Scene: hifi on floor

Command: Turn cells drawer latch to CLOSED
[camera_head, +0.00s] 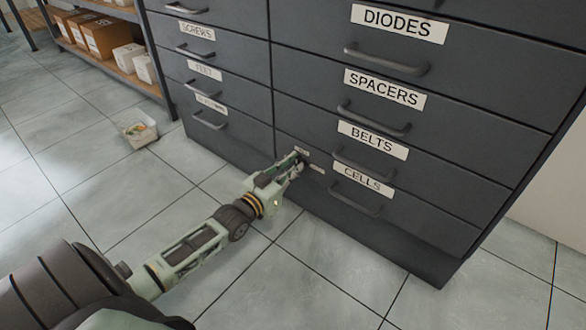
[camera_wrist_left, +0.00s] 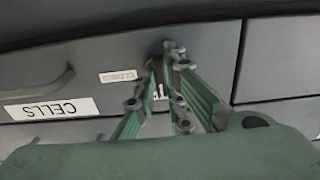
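The cells drawer (camera_head: 340,211) is the dark bottom-right drawer, marked CELLS, and appears shut. Its handle (camera_head: 355,198) is free. My left gripper (camera_head: 299,157) is at the drawer's upper left corner, where its latch sits. In the left wrist view the drawer shows upside down, with the CELLS label (camera_wrist_left: 52,109) and a small CLOSED label (camera_wrist_left: 118,76). There the fingers (camera_wrist_left: 163,57) draw close together around the small dark latch, which they mostly hide. A second label (camera_wrist_left: 158,92) is partly covered by the fingers. The latch's exact angle is hard to see. My right gripper is out of view.
Belts (camera_head: 372,140), spacers (camera_head: 384,88) and diodes (camera_head: 399,23) drawers stack above, with protruding handles. A second drawer column stands to the left. Floor in front is clear.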

